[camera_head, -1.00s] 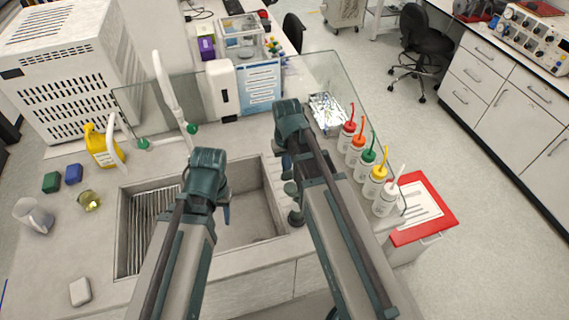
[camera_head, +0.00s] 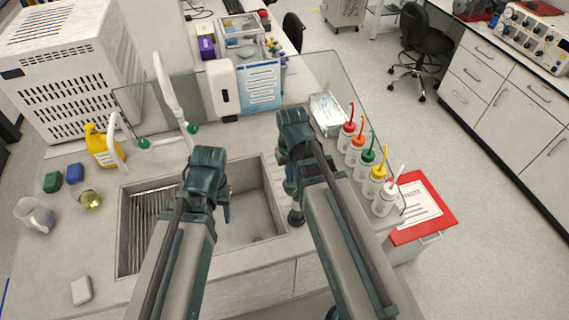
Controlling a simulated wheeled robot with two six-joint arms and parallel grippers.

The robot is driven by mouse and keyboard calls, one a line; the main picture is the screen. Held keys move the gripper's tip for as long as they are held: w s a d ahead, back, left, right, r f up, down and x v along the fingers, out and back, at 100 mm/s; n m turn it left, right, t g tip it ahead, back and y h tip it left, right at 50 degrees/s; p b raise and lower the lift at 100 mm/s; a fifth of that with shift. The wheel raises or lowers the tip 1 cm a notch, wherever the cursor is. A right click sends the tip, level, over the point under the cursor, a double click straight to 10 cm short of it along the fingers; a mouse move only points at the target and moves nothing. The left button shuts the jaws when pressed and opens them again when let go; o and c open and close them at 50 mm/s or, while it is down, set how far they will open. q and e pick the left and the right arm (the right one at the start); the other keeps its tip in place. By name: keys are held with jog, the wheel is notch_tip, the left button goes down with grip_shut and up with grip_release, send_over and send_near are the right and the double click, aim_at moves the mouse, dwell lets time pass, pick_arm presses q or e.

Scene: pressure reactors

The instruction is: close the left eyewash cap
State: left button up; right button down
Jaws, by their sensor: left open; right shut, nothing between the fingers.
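Two dark green round pieces, a far one (camera_head: 291,188) and a near one (camera_head: 296,217), stand at the sink's right edge, partly hidden by my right arm. They may be the eyewash heads; I cannot tell how their caps stand. My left gripper (camera_head: 226,207) is open and empty, pointing down over the sink basin, left of these pieces. My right gripper (camera_head: 289,170) is shut and empty, close to the far piece and largely hidden by its own wrist. I cannot tell whether it touches anything.
The sink (camera_head: 262,240) lies below my arms. White spouts (camera_head: 168,90) with green handles (camera_head: 192,128) rise behind it.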

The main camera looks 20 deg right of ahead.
jog(key=shift+f, duration=0.2)
dwell(0.4)
jog(key=shift+f+b, duration=0.65)
jog(key=shift+b, duration=0.25)
notch_tip(320, 180, up, 7)
jog(key=p, duration=0.7)
jog(key=shift+r, duration=0.1)
jog(key=s+a+f+n+b, duration=0.1)
jog(key=s+a+f+b, duration=0.1)
jog(key=f+b, duration=0.4)
jog(key=s+a+f+n+b, duration=0.1)
jog(key=s+a+f+b, duration=0.2)
jog(key=a+f+b, duration=0.2)
jog(key=s+a+f+n+h+b, duration=0.1)
jog(key=s+a+f+b, duration=0.1)
jog(key=f+b, duration=0.7)
jog(key=shift+s+a, duration=0.4)
jog(key=shift+a, duration=0.45)
jog(key=shift+f, duration=0.1)
